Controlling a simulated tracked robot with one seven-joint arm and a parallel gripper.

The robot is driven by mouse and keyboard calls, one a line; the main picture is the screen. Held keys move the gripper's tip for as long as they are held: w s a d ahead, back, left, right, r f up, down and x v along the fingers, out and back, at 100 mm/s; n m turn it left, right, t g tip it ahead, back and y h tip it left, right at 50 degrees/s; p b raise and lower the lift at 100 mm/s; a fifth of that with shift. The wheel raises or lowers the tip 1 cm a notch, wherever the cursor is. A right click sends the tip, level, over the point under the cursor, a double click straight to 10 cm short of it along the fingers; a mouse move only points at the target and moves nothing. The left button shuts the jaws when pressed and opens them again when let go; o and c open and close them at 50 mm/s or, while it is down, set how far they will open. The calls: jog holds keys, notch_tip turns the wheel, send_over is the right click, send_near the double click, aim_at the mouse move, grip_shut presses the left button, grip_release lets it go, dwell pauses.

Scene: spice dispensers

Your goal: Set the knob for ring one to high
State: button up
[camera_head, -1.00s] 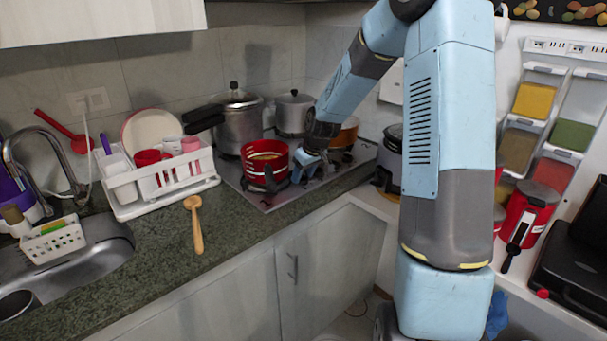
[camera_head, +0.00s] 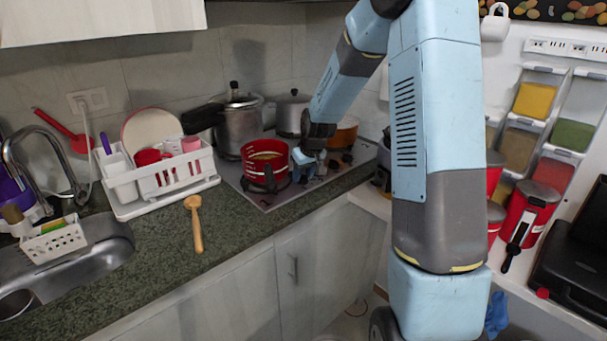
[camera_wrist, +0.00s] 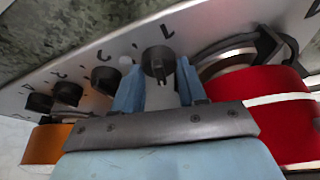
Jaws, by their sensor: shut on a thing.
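In the wrist view, a dark round knob (camera_wrist: 158,62) with a pointer ridge sits on the metal stove panel (camera_wrist: 215,14), with the letters C and L printed near it. My gripper (camera_wrist: 157,84) has its two blue fingers on either side of this knob, shut on it. More dark knobs run off to the left, such as this neighbouring one (camera_wrist: 105,79). In the head view my gripper (camera_head: 303,170) is low at the stove's front, right of the red pot (camera_head: 264,170). The knob in its grip cannot be made out there.
The red pot stands close to the right finger in the wrist view (camera_wrist: 265,110). An orange pot (camera_head: 344,133) is behind my wrist. A pressure cooker (camera_head: 238,128) and a smaller pot (camera_head: 292,115) stand at the back.

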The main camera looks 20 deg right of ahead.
jog(key=shift+m+h, duration=0.4)
jog(key=shift+m, duration=0.6)
jog(key=o, duration=1)
jog(key=shift+r, duration=0.15)
jog(key=v, duration=1.3)
jog(key=shift+s, duration=0.25)
jog(key=shift+r, duration=0.1)
